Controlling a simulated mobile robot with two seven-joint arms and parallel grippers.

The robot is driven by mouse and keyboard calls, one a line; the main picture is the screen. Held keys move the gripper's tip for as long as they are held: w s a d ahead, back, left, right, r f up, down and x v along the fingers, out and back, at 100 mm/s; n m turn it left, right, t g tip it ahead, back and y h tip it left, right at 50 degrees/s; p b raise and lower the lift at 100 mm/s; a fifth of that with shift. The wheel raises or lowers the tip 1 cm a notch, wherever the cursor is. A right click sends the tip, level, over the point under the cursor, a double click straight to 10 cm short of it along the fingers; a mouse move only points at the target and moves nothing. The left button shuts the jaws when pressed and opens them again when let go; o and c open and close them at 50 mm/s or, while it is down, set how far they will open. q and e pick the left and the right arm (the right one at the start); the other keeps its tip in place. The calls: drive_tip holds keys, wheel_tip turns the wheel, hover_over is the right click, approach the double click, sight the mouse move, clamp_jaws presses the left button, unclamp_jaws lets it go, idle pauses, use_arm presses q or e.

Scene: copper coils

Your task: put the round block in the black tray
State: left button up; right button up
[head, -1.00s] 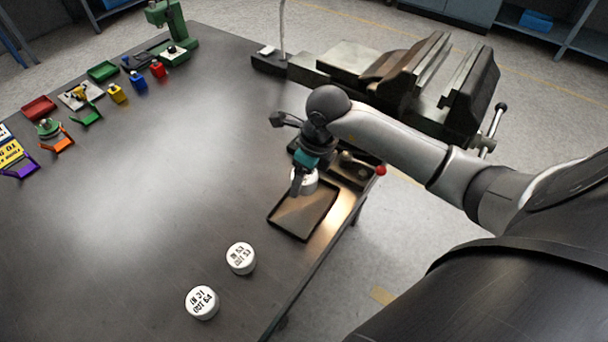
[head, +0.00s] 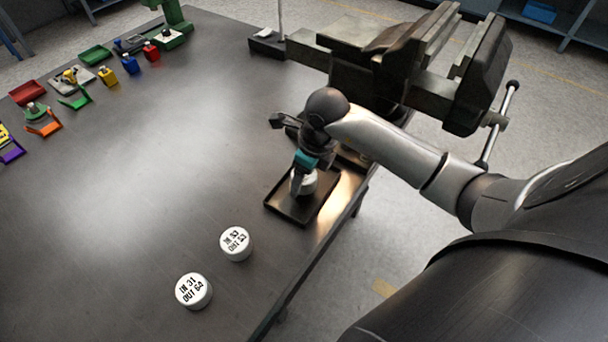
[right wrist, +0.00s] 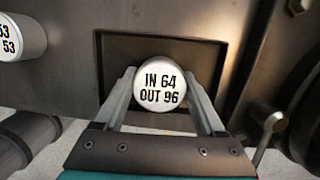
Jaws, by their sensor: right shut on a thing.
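My right gripper (head: 300,184) is shut on a white round block (head: 308,183), over the black tray (head: 291,211). In the right wrist view, the block (right wrist: 160,86) reads "IN 64 OUT 96" and sits between the two fingers (right wrist: 160,112). The tray's dark floor (right wrist: 120,62) shows behind it. I cannot tell whether the block touches the tray floor. Two more white round blocks stand on the table, apart from the tray: one reads "IN 53 OUT 53" (head: 236,244), the other "IN 31 OUT 64" (head: 193,291). My left gripper is not in view.
The table (head: 130,200) is clear at the middle left. A large vise (head: 400,75) stands behind my right arm. Small coloured parts and holders, such as a red tray (head: 27,92), line the far left edge. The table's right edge runs close beside the tray.

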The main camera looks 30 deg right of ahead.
drive_tip(key=shift+f, duration=0.25)
drive_tip(key=shift+f+b, duration=0.35)
drive_tip(key=shift+b, duration=0.1)
drive_tip(key=o, duration=1.2)
drive_tip(key=shift+o, duration=0.2)
drive_tip(key=shift+r+p, duration=2.95)
drive_tip(key=shift+r, duration=0.6)
drive_tip(key=shift+s+f, duration=0.1)
